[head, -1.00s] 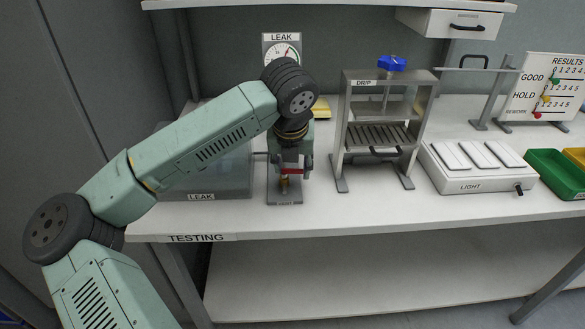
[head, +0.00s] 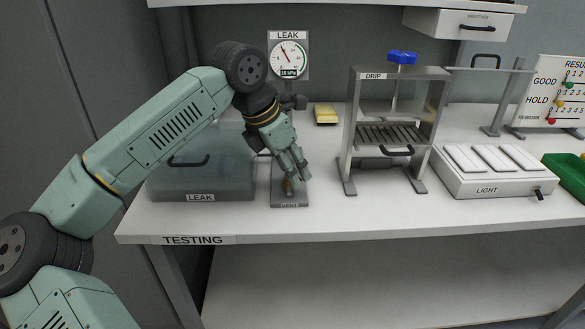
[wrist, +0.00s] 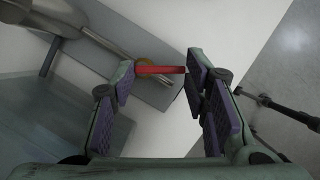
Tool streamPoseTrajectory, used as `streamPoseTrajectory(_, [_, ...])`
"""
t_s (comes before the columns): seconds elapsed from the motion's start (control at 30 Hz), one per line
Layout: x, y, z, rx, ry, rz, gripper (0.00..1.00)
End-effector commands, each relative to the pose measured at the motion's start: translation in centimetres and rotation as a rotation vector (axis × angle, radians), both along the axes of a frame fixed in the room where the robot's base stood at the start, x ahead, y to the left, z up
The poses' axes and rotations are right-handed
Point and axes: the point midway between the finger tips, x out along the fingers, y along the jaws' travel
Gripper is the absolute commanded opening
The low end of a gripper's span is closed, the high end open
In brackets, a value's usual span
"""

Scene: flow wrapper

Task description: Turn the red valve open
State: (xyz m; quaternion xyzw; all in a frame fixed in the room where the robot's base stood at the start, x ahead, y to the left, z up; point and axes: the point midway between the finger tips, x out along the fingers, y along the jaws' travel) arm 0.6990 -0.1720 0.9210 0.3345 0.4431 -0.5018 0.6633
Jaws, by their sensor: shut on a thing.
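The red valve handle (wrist: 160,70) shows in the wrist view as a short bar spanning the space between my fingers. My gripper (wrist: 158,92) is shut on it, one finger at each end of the bar. In the head view my gripper (head: 298,172) points down, tilted, over the vent stand (head: 290,198) and hides the red handle. Part of the brass valve body (head: 288,186) shows below the fingers. A grey pipe (wrist: 105,30) runs to the valve in the wrist view.
The leak box (head: 200,180) stands left of the valve, with the leak gauge (head: 288,55) behind. The drip stand (head: 350,155) is to the right, then the light box (head: 490,180). A yellow block (head: 326,114) lies behind. The table's front strip is clear.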

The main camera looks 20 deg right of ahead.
Motion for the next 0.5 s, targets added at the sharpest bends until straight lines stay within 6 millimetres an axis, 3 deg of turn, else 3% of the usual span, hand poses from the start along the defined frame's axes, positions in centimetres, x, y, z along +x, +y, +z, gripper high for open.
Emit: streamPoseTrajectory(0.5, [0.41, 0.78, 0.16, 0.0, 0.0, -0.422, 0.14])
